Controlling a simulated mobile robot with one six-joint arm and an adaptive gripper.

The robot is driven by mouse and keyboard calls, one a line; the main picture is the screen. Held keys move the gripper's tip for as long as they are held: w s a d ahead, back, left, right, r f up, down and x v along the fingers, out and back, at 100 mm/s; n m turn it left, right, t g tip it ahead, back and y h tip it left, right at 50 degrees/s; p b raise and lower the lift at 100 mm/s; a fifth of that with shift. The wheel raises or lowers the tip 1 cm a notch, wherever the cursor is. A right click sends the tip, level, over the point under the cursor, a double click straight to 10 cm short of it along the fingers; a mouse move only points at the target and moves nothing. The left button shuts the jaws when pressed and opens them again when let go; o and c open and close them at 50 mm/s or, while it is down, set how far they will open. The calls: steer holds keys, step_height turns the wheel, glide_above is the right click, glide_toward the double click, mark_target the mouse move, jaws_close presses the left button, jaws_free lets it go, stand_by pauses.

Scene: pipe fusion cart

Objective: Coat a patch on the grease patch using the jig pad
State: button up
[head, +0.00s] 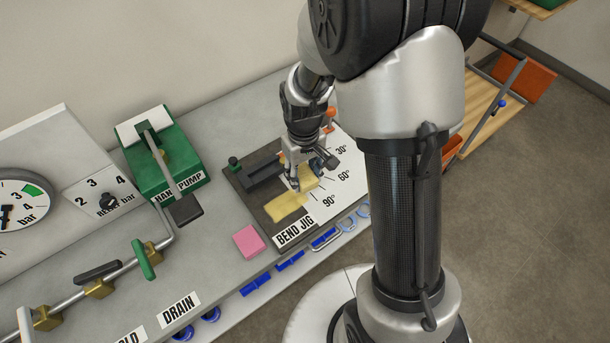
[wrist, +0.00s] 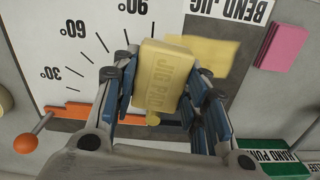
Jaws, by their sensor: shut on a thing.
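A pale yellow block with JIG PAD in raised letters is the jig pad (wrist: 163,80). My gripper (wrist: 163,95) is shut on it, with blue-lined fingers on both sides. In the head view my gripper (head: 304,172) holds the jig pad (head: 309,181) low over the bend jig's dark plate (head: 262,212). I cannot tell whether the pad touches the surface.
A pink block (head: 249,241) lies left of the jig. The green hand pump (head: 165,165) stands farther back left. The jig's orange lever (wrist: 85,112) is close to my fingers. Blue items (head: 290,261) line the bench's front edge. Bare bench lies between pump and jig.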

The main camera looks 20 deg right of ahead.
steer(key=shift+r+p, duration=0.8)
steer(key=shift+r, duration=0.5)
